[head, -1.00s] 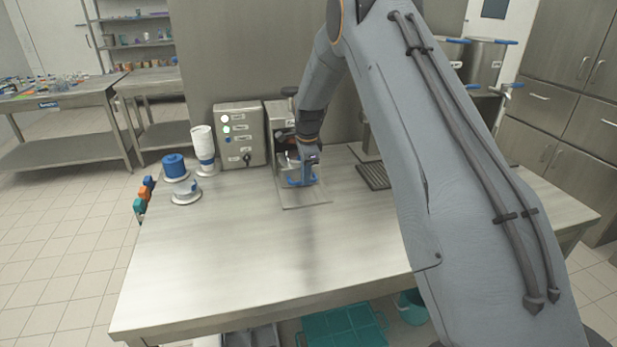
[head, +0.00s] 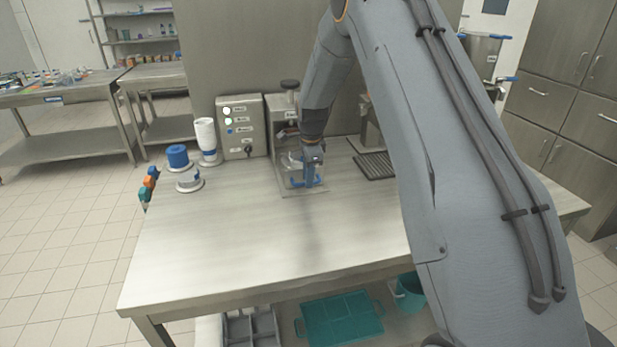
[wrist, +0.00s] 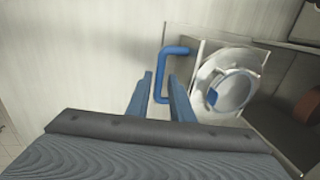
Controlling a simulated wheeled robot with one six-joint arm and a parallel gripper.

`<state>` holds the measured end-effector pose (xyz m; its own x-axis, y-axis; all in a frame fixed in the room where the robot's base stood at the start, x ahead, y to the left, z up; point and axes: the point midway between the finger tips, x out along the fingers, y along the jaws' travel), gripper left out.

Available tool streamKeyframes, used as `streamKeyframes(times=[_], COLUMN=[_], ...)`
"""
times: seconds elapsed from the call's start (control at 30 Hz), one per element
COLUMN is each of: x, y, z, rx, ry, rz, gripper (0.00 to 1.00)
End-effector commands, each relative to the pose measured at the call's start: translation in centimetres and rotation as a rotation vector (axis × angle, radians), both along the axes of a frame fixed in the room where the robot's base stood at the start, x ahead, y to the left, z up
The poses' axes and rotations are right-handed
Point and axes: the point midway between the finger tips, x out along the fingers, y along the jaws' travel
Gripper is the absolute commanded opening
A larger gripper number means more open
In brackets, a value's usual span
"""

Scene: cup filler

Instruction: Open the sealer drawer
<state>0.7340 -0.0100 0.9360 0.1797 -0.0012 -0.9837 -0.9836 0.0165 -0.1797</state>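The sealer (head: 284,112) is a grey metal unit at the back of the steel table, with a black knob on top. Its drawer front carries a blue U-shaped handle (wrist: 162,62), which also shows low at the front in the head view (head: 296,184). A round metal ring (wrist: 232,84) with a small blue part lies behind the handle. My gripper (wrist: 160,77) is open, its two blue fingers on either side of the handle's bar, with gaps visible. Contact cannot be seen. In the head view my gripper (head: 313,178) partly hides the drawer, and how far out it is cannot be told.
A control box (head: 240,127) with lit buttons stands left of the sealer. A white cup stack (head: 206,136) and a blue-topped dispenser (head: 178,157) stand farther left. A dark drip grate (head: 374,166) lies to the right. The table's front (head: 260,250) is clear.

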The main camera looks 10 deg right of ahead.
Motion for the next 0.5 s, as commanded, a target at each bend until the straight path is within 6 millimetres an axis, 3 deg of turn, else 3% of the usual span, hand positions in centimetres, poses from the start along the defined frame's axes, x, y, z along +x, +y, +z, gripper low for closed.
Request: streamKeyframes(times=[0.33,0.5], x=[0.0,-0.1], y=[-0.2,-0.2], z=[0.1,1.3], rx=[-0.002,-0.002], ry=[0.000,-0.002], rz=[-0.002,0.000], gripper=[0.29,0.29])
